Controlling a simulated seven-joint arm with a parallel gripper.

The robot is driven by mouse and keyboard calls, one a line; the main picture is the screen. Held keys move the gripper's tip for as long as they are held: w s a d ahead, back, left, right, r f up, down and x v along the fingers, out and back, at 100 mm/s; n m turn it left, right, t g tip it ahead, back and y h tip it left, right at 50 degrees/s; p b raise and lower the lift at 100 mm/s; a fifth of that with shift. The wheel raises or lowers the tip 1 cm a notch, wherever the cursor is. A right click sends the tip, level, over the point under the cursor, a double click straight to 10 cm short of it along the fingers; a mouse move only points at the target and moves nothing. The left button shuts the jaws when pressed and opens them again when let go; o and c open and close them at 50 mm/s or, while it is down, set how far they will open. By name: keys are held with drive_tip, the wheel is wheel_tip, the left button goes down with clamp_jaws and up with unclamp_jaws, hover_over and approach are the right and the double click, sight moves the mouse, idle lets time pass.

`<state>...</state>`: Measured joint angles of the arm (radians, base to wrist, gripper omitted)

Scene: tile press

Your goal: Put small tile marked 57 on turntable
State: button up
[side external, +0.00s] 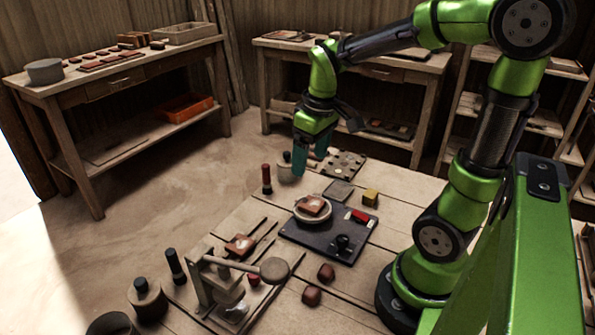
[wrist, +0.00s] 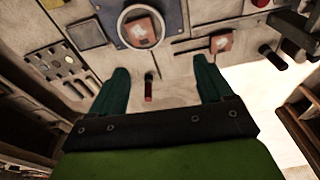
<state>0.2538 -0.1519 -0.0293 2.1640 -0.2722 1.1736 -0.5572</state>
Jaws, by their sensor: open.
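A reddish-brown tile with a pale mark (side external: 313,204) lies on the round pale turntable (side external: 299,215), which stands on a dark base plate; in the wrist view the tile (wrist: 142,29) sits inside the turntable's ring (wrist: 122,36). A second reddish tile (side external: 240,244) is at the press (side external: 205,285); it also shows in the wrist view (wrist: 221,42). I cannot read the number on either tile. My gripper (side external: 309,166) is open and empty, raised above the far part of the table, beyond the turntable. In the wrist view its teal fingers (wrist: 163,67) stand wide apart.
Two brown lumps (side external: 326,272) lie near the press. A dark cylinder (side external: 174,266) stands at the left edge.

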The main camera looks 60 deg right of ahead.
drive_tip(key=s+a+r+m+t+y, duration=0.1)
drive_tip(key=s+a+r+t, duration=0.1)
drive_tip(key=a, duration=0.3)
drive_tip(key=s+a+r+m+t+y, duration=0.1)
drive_tip(key=s+a+r+m+t, duration=0.1)
drive_tip(key=a, duration=0.3)
drive_tip(key=shift+s+a+r+t, duration=0.4)
drive_tip(key=shift+s+r+t, duration=0.3)
drive_tip(key=shift+t, duration=0.1)
